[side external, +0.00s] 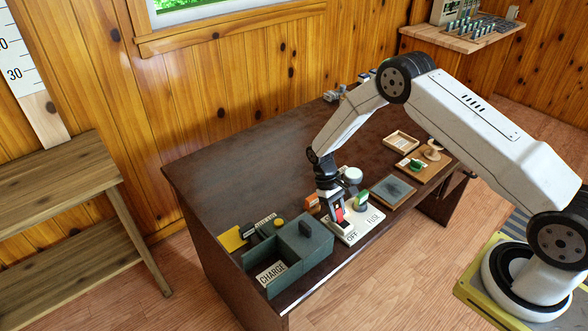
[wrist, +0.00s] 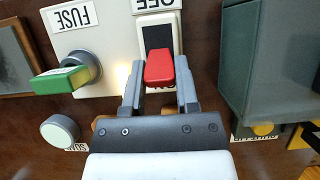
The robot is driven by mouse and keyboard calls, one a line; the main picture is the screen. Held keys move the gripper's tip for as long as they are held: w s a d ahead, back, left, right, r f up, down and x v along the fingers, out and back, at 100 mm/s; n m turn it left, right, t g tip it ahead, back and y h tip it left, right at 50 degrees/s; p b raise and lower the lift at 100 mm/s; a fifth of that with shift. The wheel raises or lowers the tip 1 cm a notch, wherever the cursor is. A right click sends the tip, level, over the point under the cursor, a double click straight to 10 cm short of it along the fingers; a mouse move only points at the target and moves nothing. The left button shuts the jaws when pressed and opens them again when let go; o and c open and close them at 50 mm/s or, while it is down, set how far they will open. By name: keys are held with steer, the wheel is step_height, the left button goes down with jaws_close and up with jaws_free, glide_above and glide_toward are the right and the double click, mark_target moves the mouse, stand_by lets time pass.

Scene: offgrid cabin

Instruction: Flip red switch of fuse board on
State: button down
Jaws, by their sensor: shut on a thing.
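The fuse board (side external: 349,234) is a white panel on the dark desk, with OFF and FUSE labels on its near edge in the side view. Its red switch (wrist: 159,68) sits in a black slot with a white frame. In the wrist view the red lever covers the slot end away from the OFF label, and dark slot shows on the OFF side. A label at the lever's foot is mostly hidden. My gripper (wrist: 158,82) has one finger on each side of the red lever and is shut on it. In the side view my gripper (side external: 332,203) points down over the board.
A green fuse (wrist: 62,79) sits in a grey round socket beside the switch. A dark green box (side external: 303,245) with a CHARGE label stands close on the other side. A dark framed panel (side external: 392,191) and wooden trays (side external: 401,142) lie farther right. The desk's back left is bare.

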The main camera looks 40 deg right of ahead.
steer(key=shift+c, duration=1.8)
jaws_free()
steer(key=shift+r, duration=0.1)
steer(key=v, duration=0.7)
steer(key=shift+w+r, duration=0.2)
steer(key=shift+r, duration=0.15)
